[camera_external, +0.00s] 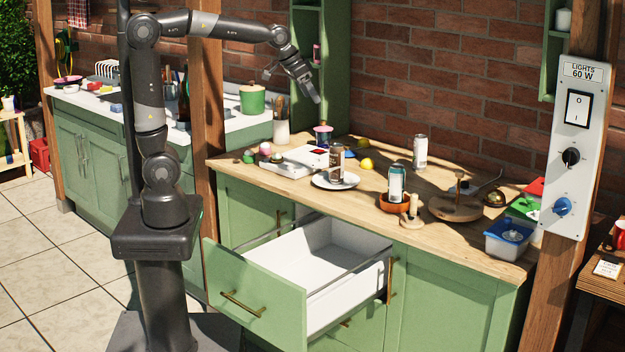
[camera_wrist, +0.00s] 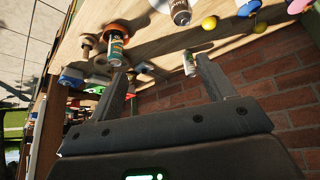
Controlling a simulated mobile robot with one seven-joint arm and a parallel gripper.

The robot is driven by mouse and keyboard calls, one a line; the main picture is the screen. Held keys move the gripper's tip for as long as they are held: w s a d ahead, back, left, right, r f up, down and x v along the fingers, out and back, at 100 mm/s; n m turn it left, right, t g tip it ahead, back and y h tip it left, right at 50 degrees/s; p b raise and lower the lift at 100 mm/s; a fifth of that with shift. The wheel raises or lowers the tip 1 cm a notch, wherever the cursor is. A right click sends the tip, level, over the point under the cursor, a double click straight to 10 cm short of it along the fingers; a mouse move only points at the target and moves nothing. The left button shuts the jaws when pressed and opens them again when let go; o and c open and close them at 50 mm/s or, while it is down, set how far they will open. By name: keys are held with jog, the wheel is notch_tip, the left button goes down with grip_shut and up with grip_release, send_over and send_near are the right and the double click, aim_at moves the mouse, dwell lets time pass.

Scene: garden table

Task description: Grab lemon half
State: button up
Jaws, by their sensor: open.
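A round yellow lemon-like fruit (camera_external: 367,164) lies on the wooden countertop toward the back; it also shows near the top of the wrist view (camera_wrist: 209,23). I cannot tell for sure which is the lemon half; no cut face is clear. My gripper (camera_external: 293,86) is open and empty, high above the back left of the countertop, well apart from both. Its two fingers frame the wrist view (camera_wrist: 160,70).
Cans (camera_external: 420,151) (camera_external: 397,183) stand on the countertop (camera_external: 290,193), one in a terracotta dish (camera_external: 388,204). A brown can (camera_external: 336,163) stands on a white plate (camera_external: 322,182). An open, empty white drawer (camera_external: 315,262) juts out in front. A brick wall is behind.

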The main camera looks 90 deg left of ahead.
jog(key=w+a+f+n, duration=0.1)
jog(key=w+a+f, duration=0.1)
jog(key=w+a, duration=0.65)
jog(key=n+g+y, duration=0.1)
jog(key=n+y, duration=0.2)
jog(key=n, duration=0.2)
send_over(362, 139)
jog(key=s+d, duration=0.3)
jog(key=d, duration=0.1)
notch_tip(362, 139, down, 20)
jog(key=shift+s+x, duration=0.2)
jog(key=shift+x, duration=2.35)
jog(key=shift+s+x, duration=0.2)
jog(key=shift+x, duration=2.4)
jog(key=shift+a+f, duration=0.1)
jog(key=shift+c, duration=0.2)
jog(key=c, duration=1)
